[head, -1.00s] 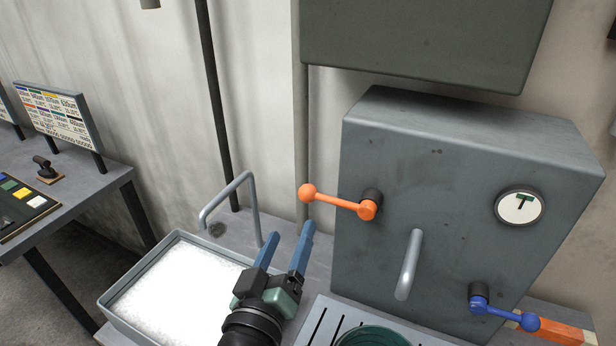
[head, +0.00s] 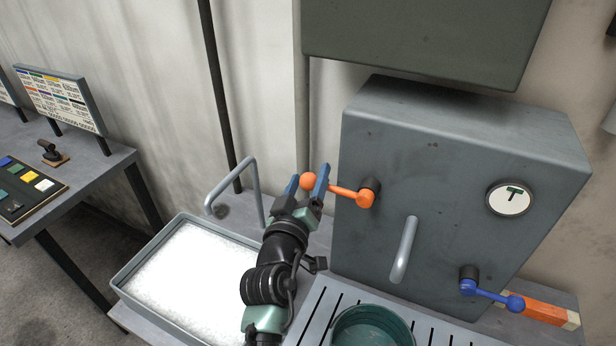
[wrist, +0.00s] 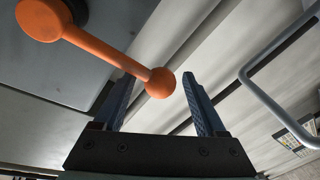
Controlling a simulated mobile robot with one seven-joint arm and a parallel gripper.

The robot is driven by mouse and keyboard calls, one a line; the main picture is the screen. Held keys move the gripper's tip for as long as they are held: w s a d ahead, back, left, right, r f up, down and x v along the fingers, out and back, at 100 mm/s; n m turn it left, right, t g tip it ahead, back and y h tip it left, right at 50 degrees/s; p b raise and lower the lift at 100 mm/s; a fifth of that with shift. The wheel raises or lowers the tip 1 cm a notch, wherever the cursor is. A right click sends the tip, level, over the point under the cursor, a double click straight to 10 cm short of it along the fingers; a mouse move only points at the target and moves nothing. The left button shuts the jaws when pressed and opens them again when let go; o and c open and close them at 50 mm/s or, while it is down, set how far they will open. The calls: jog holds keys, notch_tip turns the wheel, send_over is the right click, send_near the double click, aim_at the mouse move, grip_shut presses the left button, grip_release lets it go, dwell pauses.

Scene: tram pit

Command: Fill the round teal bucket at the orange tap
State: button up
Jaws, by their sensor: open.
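The orange tap lever (head: 349,193) sticks out to the left from the grey tap box (head: 460,200), with a ball at its free end. In the wrist view the orange lever (wrist: 110,53) runs from the upper left, and its ball lies between the fingertips. My gripper (head: 307,182) is open with its blue fingers on either side of the ball; I cannot tell whether they touch it. The round teal bucket (head: 372,328) stands on the slotted grating below the grey spout (head: 404,250). Its lower part is cut off by the picture edge.
A blue tap lever (head: 492,293) and a round gauge (head: 510,198) are on the box's right side. A tray of white grains (head: 185,268) and a bent grey pipe (head: 236,185) are at the left. A dark cabinet (head: 425,35) hangs above.

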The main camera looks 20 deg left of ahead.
jog(key=shift+c, duration=0.3)
grip_shut()
jog(key=shift+f, duration=0.1)
